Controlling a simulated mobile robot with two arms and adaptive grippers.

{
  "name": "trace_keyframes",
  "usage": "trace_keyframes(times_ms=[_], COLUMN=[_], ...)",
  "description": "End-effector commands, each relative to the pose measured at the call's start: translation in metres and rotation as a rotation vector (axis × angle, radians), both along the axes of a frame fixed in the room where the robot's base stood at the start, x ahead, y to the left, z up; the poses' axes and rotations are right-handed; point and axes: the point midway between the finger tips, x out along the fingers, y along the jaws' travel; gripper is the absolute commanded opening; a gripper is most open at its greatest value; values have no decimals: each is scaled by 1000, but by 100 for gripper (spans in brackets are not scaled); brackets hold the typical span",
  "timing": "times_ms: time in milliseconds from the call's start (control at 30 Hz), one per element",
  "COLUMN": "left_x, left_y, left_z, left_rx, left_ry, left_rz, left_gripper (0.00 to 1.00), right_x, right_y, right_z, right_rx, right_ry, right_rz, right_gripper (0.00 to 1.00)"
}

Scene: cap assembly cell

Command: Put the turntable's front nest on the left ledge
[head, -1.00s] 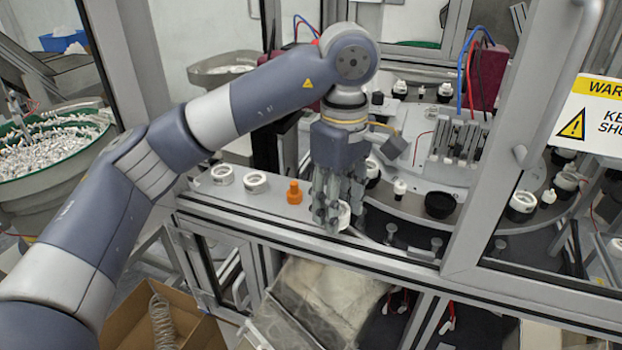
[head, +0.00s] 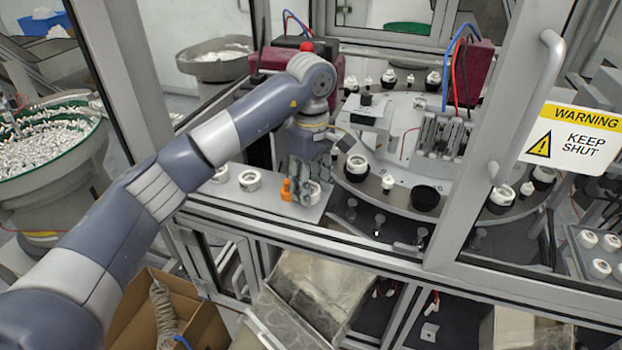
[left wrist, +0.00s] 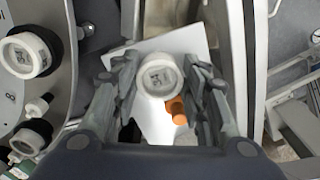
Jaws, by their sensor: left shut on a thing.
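My left gripper (head: 303,188) is shut on a white ring-shaped nest (head: 313,191) at the right end of the left ledge (head: 262,203). In the left wrist view the nest (left wrist: 158,75) sits upright between the two fingers (left wrist: 160,83), above the pale ledge (left wrist: 152,124). I cannot tell whether its underside touches the ledge. An orange part (head: 287,191) stands on the ledge close beside the nest, partly behind a finger in the left wrist view (left wrist: 177,112). The turntable (head: 395,193) is to the right. My right gripper is not in view.
Two more white rings stand on the ledge, one (head: 249,180) left of the orange part. The turntable carries a black cup (head: 426,198) and several white nests, one nearby (head: 356,168). A door frame with a warning sign (head: 575,138) stands at the right.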

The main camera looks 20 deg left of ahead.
Motion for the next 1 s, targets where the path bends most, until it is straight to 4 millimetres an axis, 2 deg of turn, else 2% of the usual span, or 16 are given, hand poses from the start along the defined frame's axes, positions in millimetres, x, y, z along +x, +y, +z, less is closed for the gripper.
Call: trace_keyframes(times_ms=[300, 333, 400, 433, 867, 1000], left_x=[0, 0, 0, 0, 0, 1], left_y=[0, 0, 0, 0, 0, -1], left_z=[-5, -5, -4, -4, 2, 17], left_rx=[0, 0, -1, -1, -2, -1], left_ry=[-1, -1, 0, 0, -1, -6], left_rz=[0, 0, 0, 0, 0, 0], left_gripper=[17, 43, 59, 61, 61, 61], right_x=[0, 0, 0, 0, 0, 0], right_y=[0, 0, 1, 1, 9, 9], right_z=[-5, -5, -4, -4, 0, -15], right_rx=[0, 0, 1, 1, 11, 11], right_ry=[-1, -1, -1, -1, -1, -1], right_rz=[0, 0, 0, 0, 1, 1], right_gripper=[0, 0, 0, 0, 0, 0])
